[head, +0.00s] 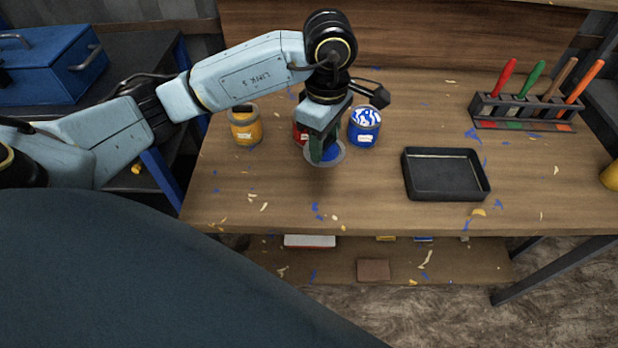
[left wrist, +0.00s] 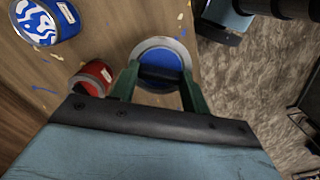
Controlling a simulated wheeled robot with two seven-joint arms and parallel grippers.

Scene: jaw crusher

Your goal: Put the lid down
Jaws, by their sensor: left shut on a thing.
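My left gripper (head: 322,152) is shut on a round lid with a blue face and grey rim. The lid (head: 333,155) is held above the workbench in front of the cans. In the left wrist view the lid (left wrist: 161,62) sits between the two green fingers (left wrist: 160,85). A red can (head: 299,128) stands behind the gripper and is partly hidden by it. A blue can (head: 365,128) with white-and-blue swirls on top stands to its right. A yellow can (head: 244,126) stands to the left. My right gripper is not in view.
A black empty tray (head: 446,196) lies on the workbench (head: 250,190) to the right. A rack (head: 522,115) of coloured-handled tools stands at the back right. A blue toolbox (head: 50,65) is at the far left. The bench front left of the tray is clear except for paint flakes.

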